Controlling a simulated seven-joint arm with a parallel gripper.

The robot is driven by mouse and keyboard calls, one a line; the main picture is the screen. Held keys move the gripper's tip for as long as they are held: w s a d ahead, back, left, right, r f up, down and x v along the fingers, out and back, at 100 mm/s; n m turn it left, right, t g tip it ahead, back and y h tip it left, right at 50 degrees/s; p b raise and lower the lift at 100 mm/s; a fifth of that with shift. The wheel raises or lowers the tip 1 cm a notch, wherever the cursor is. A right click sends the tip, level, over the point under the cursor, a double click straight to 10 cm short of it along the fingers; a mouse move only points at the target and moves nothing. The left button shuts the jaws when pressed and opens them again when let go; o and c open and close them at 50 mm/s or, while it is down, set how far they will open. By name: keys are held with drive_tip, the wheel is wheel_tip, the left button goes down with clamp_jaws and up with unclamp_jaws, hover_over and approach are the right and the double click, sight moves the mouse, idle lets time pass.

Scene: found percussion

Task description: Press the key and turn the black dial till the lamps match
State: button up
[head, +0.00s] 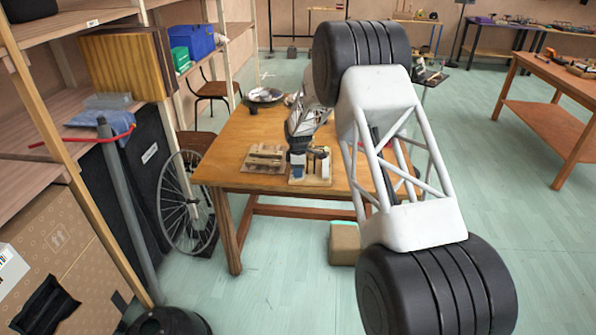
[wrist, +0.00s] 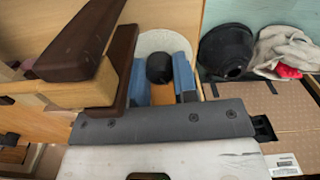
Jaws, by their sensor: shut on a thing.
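My gripper (wrist: 161,72) has its two blue-faced fingers on either side of the small black dial (wrist: 159,68), shut on it. A pale round surface (wrist: 160,42) shows behind the dial. Dark brown wooden pieces (wrist: 78,45) rise close to the left finger in the wrist view. In the head view my gripper (head: 297,166) is low over a small light wooden board (head: 312,181) near the table's front edge, among short upright parts. I cannot make out the key or the lamps, nor whether any lamp is lit.
The wooden table (head: 240,140) carries a second slatted wooden piece (head: 265,158) left of the board and a dark pan (head: 263,96) behind. A spoked wheel (head: 184,200) leans at the table's left, near shelves. The floor on the right is mostly clear.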

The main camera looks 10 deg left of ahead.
drive_tip(key=shift+m, duration=0.3)
drive_tip(key=o, duration=0.9)
drive_tip(key=shift+o, duration=0.2)
drive_tip(key=shift+r, duration=0.1)
drive_tip(key=shift+r, duration=3.85)
